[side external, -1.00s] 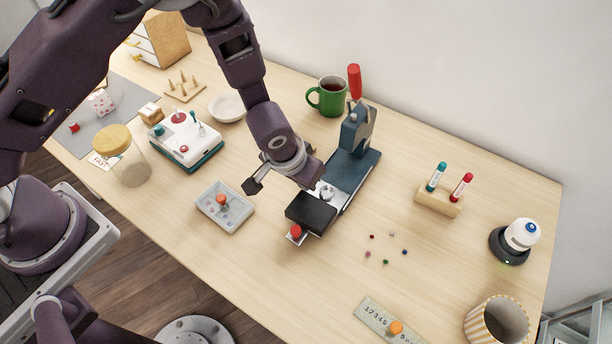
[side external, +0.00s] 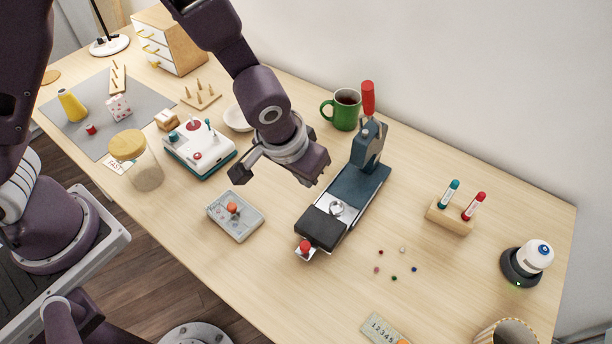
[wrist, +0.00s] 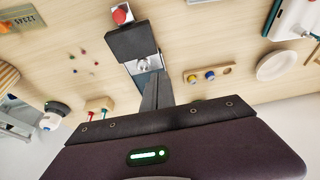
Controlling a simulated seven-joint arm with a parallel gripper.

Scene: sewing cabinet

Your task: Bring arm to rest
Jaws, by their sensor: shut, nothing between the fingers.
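My gripper (wrist: 158,85) has its two dark fingers together and holds nothing. In the wrist view the fingers overlap the picture of the blue-grey press, but I cannot tell the exact gap. In the side view the hand (side external: 308,165) hangs above the table, just left of the press (side external: 362,185), and its fingertips are not clear. The press has a red-handled lever standing up, a black block (side external: 324,224) and a red knob (side external: 305,246) at its front end. The black block also shows in the wrist view (wrist: 131,42).
A grey tray (side external: 250,228) with an orange knob lies left of the press. A green mug (side external: 345,110) stands behind. A white and teal device (side external: 218,163) and a glass jar (side external: 147,174) are at left. A tube stand (side external: 448,217) and small beads are at right.

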